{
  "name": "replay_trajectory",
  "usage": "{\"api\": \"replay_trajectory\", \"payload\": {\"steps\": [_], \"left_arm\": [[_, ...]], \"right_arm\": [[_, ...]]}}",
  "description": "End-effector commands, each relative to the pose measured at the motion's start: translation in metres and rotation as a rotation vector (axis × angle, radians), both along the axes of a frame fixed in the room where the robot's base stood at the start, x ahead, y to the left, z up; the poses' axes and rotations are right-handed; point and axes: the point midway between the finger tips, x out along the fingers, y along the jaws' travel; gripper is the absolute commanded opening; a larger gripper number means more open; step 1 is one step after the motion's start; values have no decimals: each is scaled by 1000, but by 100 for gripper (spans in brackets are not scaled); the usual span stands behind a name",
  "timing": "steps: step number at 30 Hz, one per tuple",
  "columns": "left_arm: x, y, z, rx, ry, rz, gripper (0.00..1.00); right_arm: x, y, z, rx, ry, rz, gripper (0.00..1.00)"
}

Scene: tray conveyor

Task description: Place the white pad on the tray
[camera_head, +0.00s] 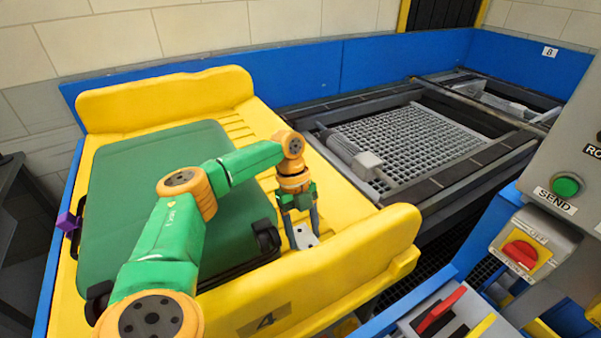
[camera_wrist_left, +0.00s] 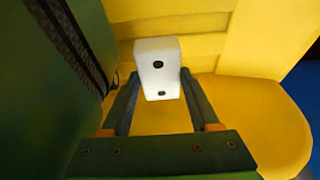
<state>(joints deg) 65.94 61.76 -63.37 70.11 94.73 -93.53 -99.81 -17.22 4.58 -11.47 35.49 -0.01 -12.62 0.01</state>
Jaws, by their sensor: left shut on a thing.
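The white pad (camera_head: 304,238) is a small white block with dark dots; it also shows in the left wrist view (camera_wrist_left: 157,64). My left gripper (camera_head: 301,227) is shut on it, one finger on each side, fingers pointing down; it also shows in the left wrist view (camera_wrist_left: 158,88). The yellow tray (camera_head: 330,262), marked 4, lies below the pad. I cannot tell whether the pad touches the tray floor. My right gripper is not in view.
A green suitcase (camera_head: 120,200) with black handles fills much of the tray, just left of my left gripper. The tray has raised end walls. A conveyor with a grid (camera_head: 410,137) lies beyond. A control panel with a green SEND button (camera_head: 566,185) stands at right.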

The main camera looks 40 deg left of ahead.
Motion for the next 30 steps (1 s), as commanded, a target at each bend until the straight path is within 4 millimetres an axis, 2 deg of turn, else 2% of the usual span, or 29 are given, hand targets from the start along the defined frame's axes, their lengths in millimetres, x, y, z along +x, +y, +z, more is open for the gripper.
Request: {"api": "replay_trajectory", "payload": {"steps": [6, 9, 18, 19, 21, 22, 30], "left_arm": [[-1, 0, -37, 0, 4, 0, 4], [0, 0, -50, 1, 1, 0, 4], [0, 0, -53, 1, -1, -1, 4], [0, 0, -52, 1, -1, -1, 70], [0, 0, -52, 1, -1, -1, 89], [0, 0, -52, 1, -1, -1, 92], [0, 0, -51, 1, -1, -1, 92]], "right_arm": [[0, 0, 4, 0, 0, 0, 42], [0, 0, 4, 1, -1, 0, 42], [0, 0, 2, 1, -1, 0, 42], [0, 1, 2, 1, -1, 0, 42], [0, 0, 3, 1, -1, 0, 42], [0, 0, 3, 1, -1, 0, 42], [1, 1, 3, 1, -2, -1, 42]]}}
